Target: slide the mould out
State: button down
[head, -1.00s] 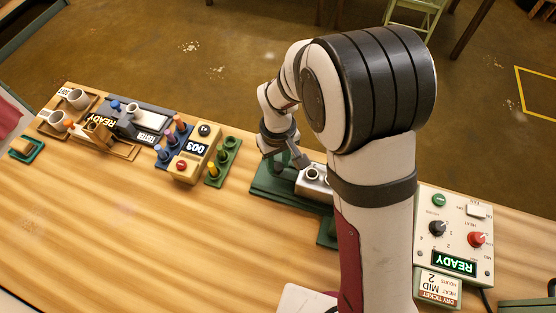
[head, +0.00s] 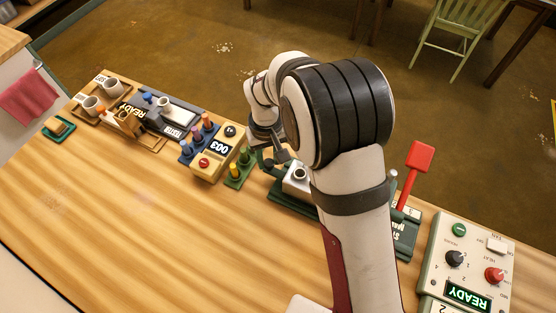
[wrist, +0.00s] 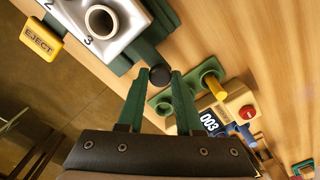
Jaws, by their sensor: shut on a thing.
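The mould (head: 297,184) is a pale metal block with a round cavity on a green base (head: 277,198). My arm hides its right part in the head view. In the wrist view the mould (wrist: 75,12) shows at top left, with the numbers 2 and 3 and one open cavity. A round black knob (wrist: 160,77) sits just off its end. My gripper (wrist: 160,82) has its green fingertips closed on this knob, one on each side. In the head view my gripper (head: 280,158) is at the left end of the mould.
A green peg rack (head: 240,169) and a yellow counter box (head: 217,160) reading 003 stand close to the left. A yellow EJECT tab (wrist: 41,40) shows beside the mould. A red lever (head: 415,165) and control box (head: 468,260) are at right. The front tabletop is clear.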

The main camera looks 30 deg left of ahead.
jog(key=shift+a, duration=0.35)
jog(key=c, duration=0.9)
grip_release()
jog(key=o, duration=0.3)
jog(key=shift+d, duration=0.1)
jog(key=shift+r, duration=0.1)
notch_tip(320, 180, up, 16)
jog(key=shift+f, duration=0.2)
jog(key=shift+d, duration=0.15)
